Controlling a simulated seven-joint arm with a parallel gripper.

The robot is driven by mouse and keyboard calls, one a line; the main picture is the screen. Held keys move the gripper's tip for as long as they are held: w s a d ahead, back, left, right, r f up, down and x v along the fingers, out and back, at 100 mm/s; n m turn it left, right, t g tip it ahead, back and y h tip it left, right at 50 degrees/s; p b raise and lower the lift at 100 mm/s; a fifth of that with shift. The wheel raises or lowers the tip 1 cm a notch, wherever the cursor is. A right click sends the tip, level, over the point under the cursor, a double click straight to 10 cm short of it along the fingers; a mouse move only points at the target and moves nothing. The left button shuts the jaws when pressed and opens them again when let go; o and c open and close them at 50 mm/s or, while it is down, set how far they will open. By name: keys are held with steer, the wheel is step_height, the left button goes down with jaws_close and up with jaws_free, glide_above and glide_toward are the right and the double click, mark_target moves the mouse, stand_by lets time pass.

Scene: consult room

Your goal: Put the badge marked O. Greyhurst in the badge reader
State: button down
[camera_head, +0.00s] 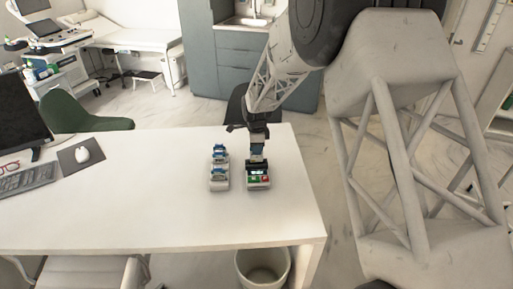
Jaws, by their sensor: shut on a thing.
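My gripper (257,142) points down over the right part of the white desk and is shut on a badge (257,157), of which only a small pale and blue part shows. The badge is upright, directly above or at the back of the badge reader (258,184). I cannot tell whether it sits in the reader's slot. The names are too small to read.
The white desk (150,190) is clear in front of the reader and rack. A mouse (83,154) on a dark pad, a keyboard (28,179) and a monitor (20,112) are at the left. A bin (262,272) stands below the front edge.

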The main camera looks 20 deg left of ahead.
mark_target(256, 162)
steer(key=shift+f, duration=1.8)
stand_by(1.6)
steer(key=c, duration=1)
jaws_free()
steer(key=shift+o, duration=0.4)
steer(key=shift+o, duration=0.8)
steer(key=shift+r, duration=0.15)
steer(key=shift+r, duration=3.35)
